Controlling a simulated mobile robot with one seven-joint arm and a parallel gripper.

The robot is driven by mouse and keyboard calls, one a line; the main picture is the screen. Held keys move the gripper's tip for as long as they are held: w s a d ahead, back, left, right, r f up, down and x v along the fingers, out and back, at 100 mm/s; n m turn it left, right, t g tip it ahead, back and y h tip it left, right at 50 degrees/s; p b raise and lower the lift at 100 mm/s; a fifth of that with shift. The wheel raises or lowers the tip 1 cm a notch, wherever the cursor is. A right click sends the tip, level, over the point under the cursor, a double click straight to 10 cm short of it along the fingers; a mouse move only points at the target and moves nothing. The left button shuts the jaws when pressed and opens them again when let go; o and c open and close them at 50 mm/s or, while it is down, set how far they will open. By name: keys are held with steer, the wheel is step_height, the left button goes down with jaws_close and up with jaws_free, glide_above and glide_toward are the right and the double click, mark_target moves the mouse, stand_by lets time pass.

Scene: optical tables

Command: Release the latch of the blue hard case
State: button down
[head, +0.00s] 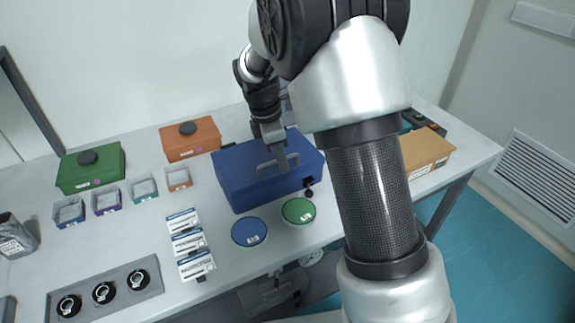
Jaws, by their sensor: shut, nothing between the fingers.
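The blue hard case (236,178) lies shut on the table in the middle of the head view. A grey bracket-shaped handle (262,167) shows on it, partly behind my gripper. A small dark fitting (308,182) sits at its front right; I cannot tell for sure whether it is the latch. My gripper (284,168) points down over the right half of the case, close to the handle. It is shut with nothing in it. Whether it touches the case I cannot tell. My arm hides part of the area to the right of the case.
A blue disc (249,232) and a green disc (298,211) lie in front of the case. Green (91,170) and orange (191,141) boxes, small trays and white label cards (188,242) stand left. A cardboard-coloured box (427,150) is at right, beyond my arm.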

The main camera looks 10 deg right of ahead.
mark_target(309, 191)
steer(key=x, duration=0.7)
steer(key=shift+f, duration=0.35)
steer(key=shift+d+f, duration=0.35)
steer(key=shift+d, duration=0.2)
steer(key=shift+d+f, duration=0.35)
steer(key=shift+d, duration=0.2)
steer(key=shift+w+d+f, duration=0.1)
steer(key=shift+d+f, duration=0.35)
steer(key=shift+d, duration=0.2)
